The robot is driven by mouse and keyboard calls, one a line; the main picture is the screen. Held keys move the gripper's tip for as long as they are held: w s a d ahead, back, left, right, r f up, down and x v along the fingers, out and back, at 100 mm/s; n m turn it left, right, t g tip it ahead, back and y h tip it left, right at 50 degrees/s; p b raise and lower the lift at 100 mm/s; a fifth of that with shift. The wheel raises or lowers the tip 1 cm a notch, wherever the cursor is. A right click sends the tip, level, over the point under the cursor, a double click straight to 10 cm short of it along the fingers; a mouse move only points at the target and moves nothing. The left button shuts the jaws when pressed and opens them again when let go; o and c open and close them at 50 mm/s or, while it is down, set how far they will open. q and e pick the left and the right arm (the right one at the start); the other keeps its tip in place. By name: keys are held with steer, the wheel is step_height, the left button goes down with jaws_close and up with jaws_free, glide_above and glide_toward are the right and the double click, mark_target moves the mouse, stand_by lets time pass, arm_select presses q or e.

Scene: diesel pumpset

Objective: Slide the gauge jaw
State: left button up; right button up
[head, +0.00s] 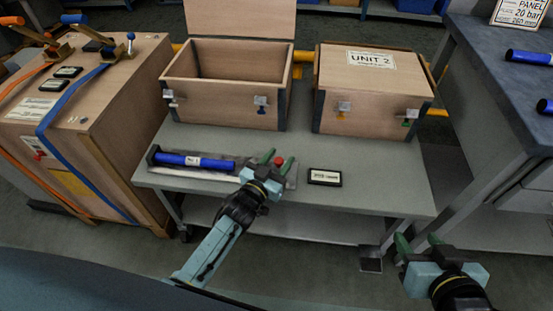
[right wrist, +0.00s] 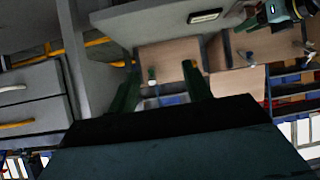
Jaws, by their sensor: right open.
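A gauge with a blue grip (head: 195,161) and a long flat grey body lies along the front left of the grey table. A red knob (head: 279,160) shows at its right end. My left gripper (head: 277,161) is above that end, its green fingers apart with the knob showing between them. I cannot tell whether they touch it; the gripper's body hides part of the gauge. My right gripper (head: 418,243) is open and empty, off the table's front right corner. Its spread fingers also show in the right wrist view (right wrist: 160,90).
A small black label plate (head: 325,177) lies right of the gauge. An open wooden box (head: 222,105) and the closed UNIT 2 box (head: 370,95) stand behind. A strapped crate (head: 110,130) is at left, a workbench (head: 490,80) at right. The table's front right is clear.

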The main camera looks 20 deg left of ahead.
stand_by(0.3)
arm_select(q)
steer(key=shift+s+a, duration=0.1)
steer(key=shift+s, duration=0.15)
steer(key=p+v, duration=0.3)
steer(key=v, duration=0.4)
steer(key=shift+s+r, duration=0.1)
steer(key=shift+s, duration=0.15)
steer(key=shift+p+v, duration=0.75)
steer(key=shift+v, duration=1.95)
arm_select(e)
steer(key=s+d+f+g+h, duration=0.2)
steer(key=s+d+f+g, duration=0.3)
steer(key=s+f+g, duration=0.3)
steer(key=shift+s+d+f+m, duration=0.15)
steer(key=shift+s+f+m, duration=0.15)
steer(key=shift+s+f, duration=0.55)
steer(key=shift+w+f, duration=0.1)
steer(key=shift+w, duration=0.05)
